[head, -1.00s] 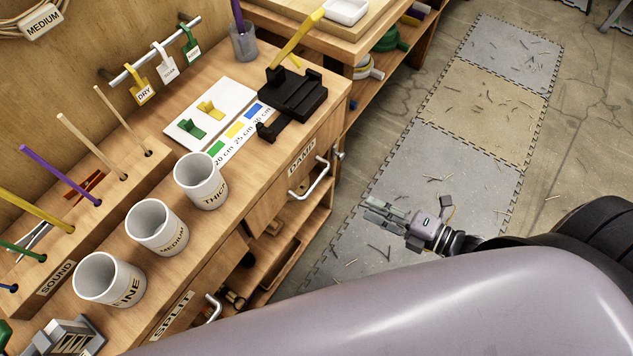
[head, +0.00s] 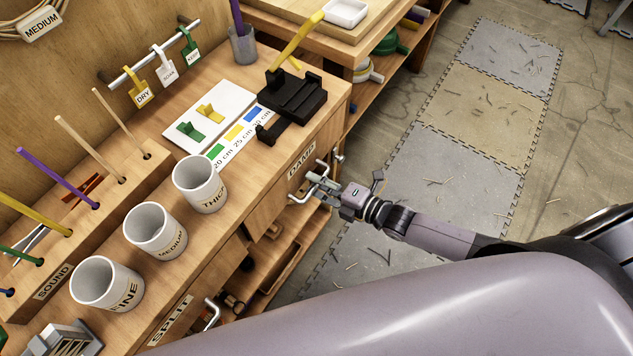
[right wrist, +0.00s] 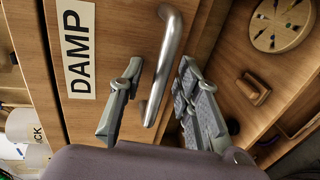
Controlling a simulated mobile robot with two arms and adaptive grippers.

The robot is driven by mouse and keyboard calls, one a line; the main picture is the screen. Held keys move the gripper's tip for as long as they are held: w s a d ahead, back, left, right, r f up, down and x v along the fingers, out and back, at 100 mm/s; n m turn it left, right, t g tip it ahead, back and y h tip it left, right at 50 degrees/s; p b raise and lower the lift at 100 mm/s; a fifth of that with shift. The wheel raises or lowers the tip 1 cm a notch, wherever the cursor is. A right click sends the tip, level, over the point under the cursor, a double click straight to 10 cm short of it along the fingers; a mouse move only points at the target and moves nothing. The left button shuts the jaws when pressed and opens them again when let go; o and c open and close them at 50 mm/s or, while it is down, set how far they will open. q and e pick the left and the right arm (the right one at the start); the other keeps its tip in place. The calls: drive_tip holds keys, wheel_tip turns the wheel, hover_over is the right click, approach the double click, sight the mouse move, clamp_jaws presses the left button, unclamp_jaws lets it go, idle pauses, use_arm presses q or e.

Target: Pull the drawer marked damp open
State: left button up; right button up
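The damp drawer (head: 269,213) is closed in the bench front, with its "DAMP" label (head: 301,160) on its face. The label also shows in the right wrist view (right wrist: 76,48). The drawer's metal bar handle (head: 299,199) runs between my fingertips in the right wrist view (right wrist: 163,65). My right gripper (head: 320,186) is at the handle. In the right wrist view its two fingers (right wrist: 158,98) are apart, one on each side of the bar, and I see a gap on both sides. My left gripper is not in view.
The split drawer (head: 176,316) has its own handle (head: 211,313) further along the bench. Three mugs, marked thick (head: 200,184), medium (head: 155,230) and fine (head: 106,284), stand on the benchtop. Open shelves lie below the drawers. The matted floor (head: 440,175) beside the bench is clear except for cane scraps.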

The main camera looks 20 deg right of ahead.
drive_tip(key=shift+w+a, duration=0.15)
clamp_jaws()
idle(0.4)
idle(0.5)
